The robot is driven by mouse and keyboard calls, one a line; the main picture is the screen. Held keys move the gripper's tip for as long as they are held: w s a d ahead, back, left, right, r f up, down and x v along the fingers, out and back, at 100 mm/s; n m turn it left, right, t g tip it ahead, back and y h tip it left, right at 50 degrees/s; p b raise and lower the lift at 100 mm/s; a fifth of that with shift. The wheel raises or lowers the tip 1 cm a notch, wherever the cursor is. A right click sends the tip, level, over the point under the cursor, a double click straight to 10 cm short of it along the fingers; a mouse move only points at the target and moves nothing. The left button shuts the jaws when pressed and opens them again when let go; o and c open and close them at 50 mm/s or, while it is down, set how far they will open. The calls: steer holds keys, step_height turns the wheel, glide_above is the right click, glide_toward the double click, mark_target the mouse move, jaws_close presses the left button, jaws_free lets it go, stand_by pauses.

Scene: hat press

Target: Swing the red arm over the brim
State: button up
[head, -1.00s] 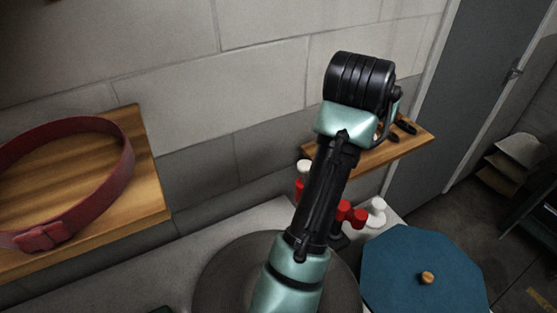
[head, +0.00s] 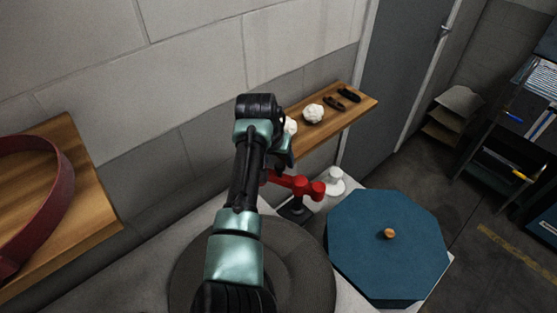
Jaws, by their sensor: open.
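The red arm (head: 297,184) stands at the back of the white table, above a small dark base. It has a round red end (head: 318,190) on its right, and its left part runs behind my arm. The wide dark grey brim (head: 305,262) lies in front of it, partly covered by my arm. The red arm shows beyond the brim's back edge; I cannot tell whether any of it overhangs the brim. My arm reaches up over the brim and bends down near the red arm's left part. My gripper's fingers are hidden behind my own arm.
A blue octagonal box (head: 385,265) with a wooden knob stands right of the brim. A white knobbed piece (head: 335,181) is beside the red arm. A wooden shelf (head: 330,128) with small items is on the wall behind. A red belt (head: 45,215) lies on a left shelf.

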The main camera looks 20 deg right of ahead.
mark_target(287, 180)
steer(key=shift+x, duration=1.4)
steer(key=shift+c, duration=0.3)
jaws_close()
